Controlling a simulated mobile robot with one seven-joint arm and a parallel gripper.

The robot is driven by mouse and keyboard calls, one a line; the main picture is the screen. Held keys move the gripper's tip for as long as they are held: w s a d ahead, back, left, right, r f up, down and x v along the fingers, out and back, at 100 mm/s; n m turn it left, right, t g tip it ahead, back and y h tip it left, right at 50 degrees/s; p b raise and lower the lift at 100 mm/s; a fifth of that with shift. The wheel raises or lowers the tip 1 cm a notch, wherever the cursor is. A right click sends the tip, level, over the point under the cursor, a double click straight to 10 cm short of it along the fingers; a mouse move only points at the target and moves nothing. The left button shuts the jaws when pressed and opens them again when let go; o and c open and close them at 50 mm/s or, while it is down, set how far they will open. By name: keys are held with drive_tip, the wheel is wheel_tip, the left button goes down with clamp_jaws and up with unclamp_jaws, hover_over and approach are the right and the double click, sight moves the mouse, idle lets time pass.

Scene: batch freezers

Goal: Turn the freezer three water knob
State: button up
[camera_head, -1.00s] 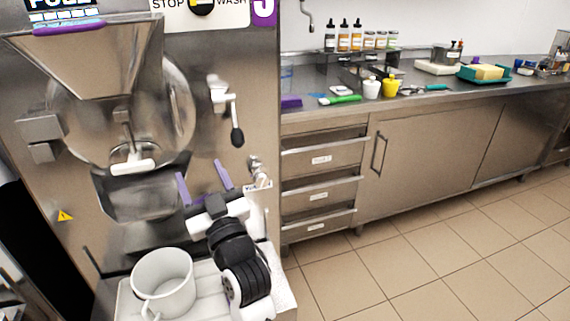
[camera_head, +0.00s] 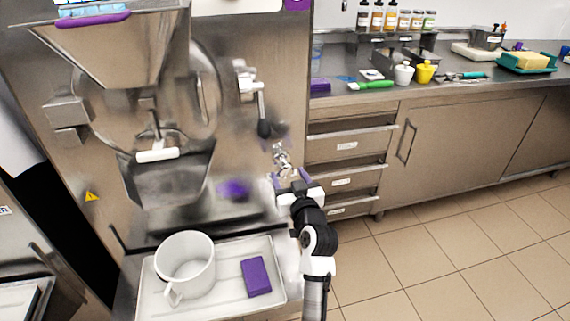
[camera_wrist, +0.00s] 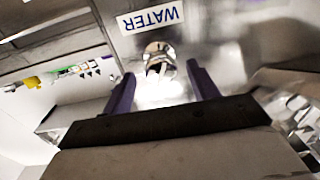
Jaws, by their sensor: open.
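The water knob (camera_head: 281,156) is a small shiny metal tap on the right side of the freezer's front panel (camera_head: 225,110). In the wrist view the metal knob (camera_wrist: 160,58) shows close up, beside a WATER label (camera_wrist: 150,17) that appears upside down. My gripper (camera_head: 290,180) is open, with purple fingers (camera_wrist: 163,92) that point at the knob. The knob appears between and just beyond the fingertips in the wrist view. I cannot tell whether either finger touches it.
A black-handled lever (camera_head: 263,128) hangs just above the knob. A white pitcher (camera_head: 185,262) and a purple sponge-like block (camera_head: 256,276) sit in a tray (camera_head: 225,298) below. Steel drawers (camera_head: 345,147) stand close on the right. The tiled floor (camera_head: 450,245) is clear.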

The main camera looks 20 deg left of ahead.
sight(286, 173)
drive_tip(key=shift+p+x, duration=0.3)
drive_tip(key=shift+x, duration=2)
drive_tip(key=c, duration=1)
drive_tip(key=shift+s+m, duration=0.1)
drive_tip(key=shift+m, duration=0.2)
drive_tip(key=m+p, duration=0.1)
drive_tip(key=m, duration=0.1)
drive_tip(key=shift+m, duration=0.3)
drive_tip(key=m+p, duration=0.1)
drive_tip(key=m, duration=0.2)
drive_tip(key=shift+r+m, duration=0.1)
drive_tip(key=shift+m, duration=0.3)
drive_tip(key=m+p, duration=0.3)
drive_tip(key=m, duration=0.2)
drive_tip(key=shift+m+t, duration=0.3)
drive_tip(key=shift+m, duration=0.1)
drive_tip(key=shift+p, duration=0.3)
